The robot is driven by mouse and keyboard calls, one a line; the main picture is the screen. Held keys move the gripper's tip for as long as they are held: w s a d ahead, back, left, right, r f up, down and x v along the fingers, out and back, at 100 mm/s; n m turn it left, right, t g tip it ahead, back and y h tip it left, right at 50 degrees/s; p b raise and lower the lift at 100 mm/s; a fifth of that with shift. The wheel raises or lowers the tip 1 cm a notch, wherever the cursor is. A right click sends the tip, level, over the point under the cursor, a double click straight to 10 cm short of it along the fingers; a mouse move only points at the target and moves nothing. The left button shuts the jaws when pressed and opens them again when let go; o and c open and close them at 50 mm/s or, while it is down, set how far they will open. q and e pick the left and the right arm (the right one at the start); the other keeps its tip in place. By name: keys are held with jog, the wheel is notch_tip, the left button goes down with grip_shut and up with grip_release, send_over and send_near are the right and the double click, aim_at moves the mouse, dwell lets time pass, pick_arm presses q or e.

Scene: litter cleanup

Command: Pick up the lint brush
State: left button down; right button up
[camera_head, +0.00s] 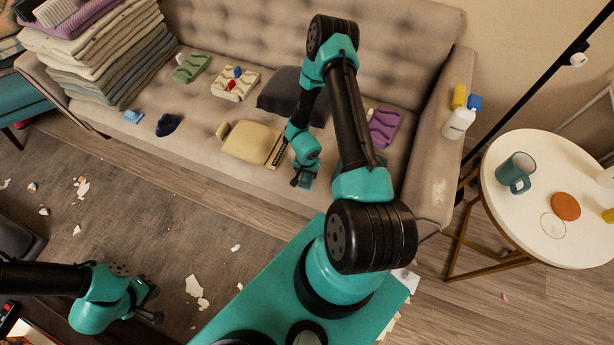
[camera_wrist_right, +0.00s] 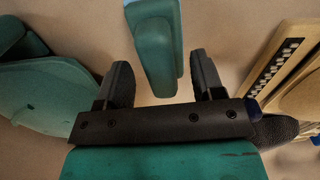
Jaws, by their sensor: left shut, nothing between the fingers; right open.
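A teal, paddle-shaped object, which looks like the lint brush (camera_wrist_right: 155,45), is on the sofa seat in the right wrist view. Its narrow near end reaches between the fingers of my right gripper (camera_wrist_right: 163,80), with a gap on both sides. In the head view my right gripper (camera_head: 303,179) is low over the front of the seat, open, and largely hides the brush. My left gripper (camera_head: 150,302) is shut and empty at the lower left, over the floor, far from the sofa.
A cream object with a dark slotted strip (camera_head: 277,152) lies just left of my right gripper. A purple tray (camera_head: 384,127), a green tray (camera_head: 191,68) and folded towels (camera_head: 105,50) are on the sofa (camera_head: 200,122). A white table (camera_head: 500,150) stands right. Scraps litter the floor.

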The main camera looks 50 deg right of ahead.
jog(key=shift+f, duration=0.35)
jog(key=c, duration=1)
jog(key=shift+r, duration=5)
